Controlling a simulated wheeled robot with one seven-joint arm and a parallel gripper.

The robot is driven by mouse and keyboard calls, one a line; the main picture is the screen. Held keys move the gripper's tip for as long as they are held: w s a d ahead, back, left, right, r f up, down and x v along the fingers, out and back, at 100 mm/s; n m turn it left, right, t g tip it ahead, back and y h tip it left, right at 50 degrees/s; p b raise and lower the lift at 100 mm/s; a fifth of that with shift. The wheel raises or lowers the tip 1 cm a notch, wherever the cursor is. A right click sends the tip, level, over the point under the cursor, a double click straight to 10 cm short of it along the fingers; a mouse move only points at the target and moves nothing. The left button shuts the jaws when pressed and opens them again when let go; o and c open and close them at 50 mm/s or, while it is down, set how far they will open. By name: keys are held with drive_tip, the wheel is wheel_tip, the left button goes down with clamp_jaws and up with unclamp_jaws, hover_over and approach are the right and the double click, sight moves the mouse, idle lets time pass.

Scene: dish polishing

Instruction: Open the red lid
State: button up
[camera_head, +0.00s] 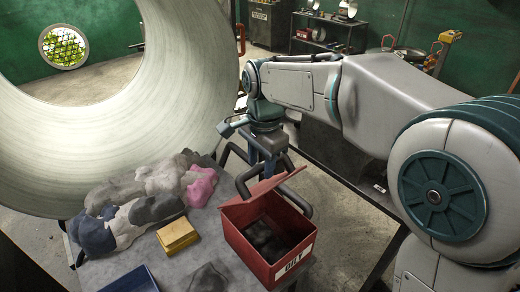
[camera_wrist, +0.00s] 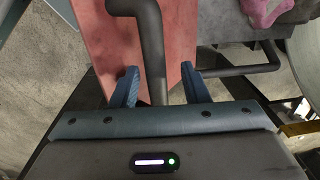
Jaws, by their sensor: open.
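The red lid (camera_head: 276,184) is hinged on a red box labelled "OILY" (camera_head: 273,262) and stands raised at a tilt, with the dark inside of the box showing. In the wrist view the red lid (camera_wrist: 105,45) lies beyond my fingers. My gripper (camera_wrist: 160,67) is open, its two blue fingers apart. A dark bent tube (camera_wrist: 150,45) passes in front of the lid and shows between the fingers. In the head view my gripper (camera_head: 268,143) is behind the lid at the table's far edge; its fingertips are not clear. I cannot tell whether a finger touches the lid or tube.
A yellow sponge-like block (camera_head: 177,235), a pile of grey and pink cloths (camera_head: 150,190), a dark cloth (camera_head: 208,278) and a blue tray (camera_head: 130,280) are on the grey table left of the box. A large pale ring-shaped dish (camera_head: 200,80) fills the upper left.

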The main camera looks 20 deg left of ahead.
wheel_tip(320, 180, up, 13)
drive_tip(key=shift+s+d+r+b, duration=0.15)
drive_tip(key=shift+s+d+b, duration=0.1)
drive_tip(key=shift+b, duration=0.15)
idle(0.4)
